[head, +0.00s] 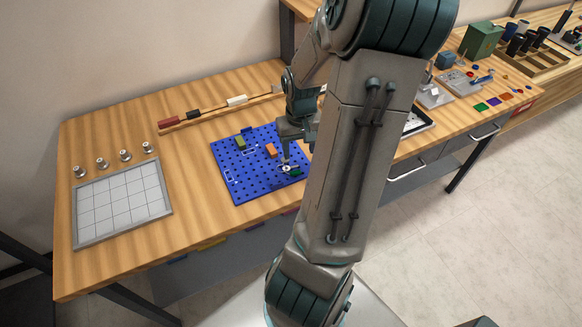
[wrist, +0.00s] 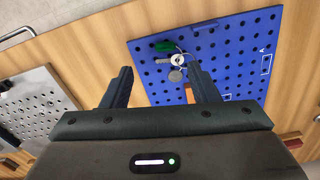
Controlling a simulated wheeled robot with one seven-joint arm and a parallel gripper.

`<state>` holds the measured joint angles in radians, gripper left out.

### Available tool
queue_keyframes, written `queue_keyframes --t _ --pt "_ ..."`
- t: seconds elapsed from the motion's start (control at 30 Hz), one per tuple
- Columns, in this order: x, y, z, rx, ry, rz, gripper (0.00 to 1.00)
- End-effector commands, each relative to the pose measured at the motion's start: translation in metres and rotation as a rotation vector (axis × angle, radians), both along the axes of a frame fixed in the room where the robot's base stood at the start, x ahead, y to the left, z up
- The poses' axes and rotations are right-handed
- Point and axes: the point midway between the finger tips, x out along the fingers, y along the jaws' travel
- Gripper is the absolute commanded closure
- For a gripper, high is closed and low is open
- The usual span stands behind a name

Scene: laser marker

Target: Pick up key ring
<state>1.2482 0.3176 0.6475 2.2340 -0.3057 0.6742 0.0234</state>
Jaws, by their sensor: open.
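The key ring (wrist: 179,60) lies on a blue perforated board (wrist: 232,55), with silver keys, a round metal tag and a green fob (wrist: 165,46). Nothing is between the fingers.
An orange block (head: 271,149) and a green block (head: 240,143) are on the board (head: 232,180). A gridded tray (head: 120,203) and several metal pegs (head: 125,155) are at left. A rail with coloured blocks (head: 237,100) runs behind. My arm hides part of the table.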

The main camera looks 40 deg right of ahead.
Motion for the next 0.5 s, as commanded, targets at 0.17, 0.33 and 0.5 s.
queue_keyframes --t 0.17,0.33,0.5 --pt "0.000 0.001 -0.030 0.002 0.002 0.001 0.45" --pt "0.000 0.001 -0.039 0.001 0.000 0.001 0.45" --pt "0.003 0.005 -0.055 0.004 0.002 0.003 0.45"
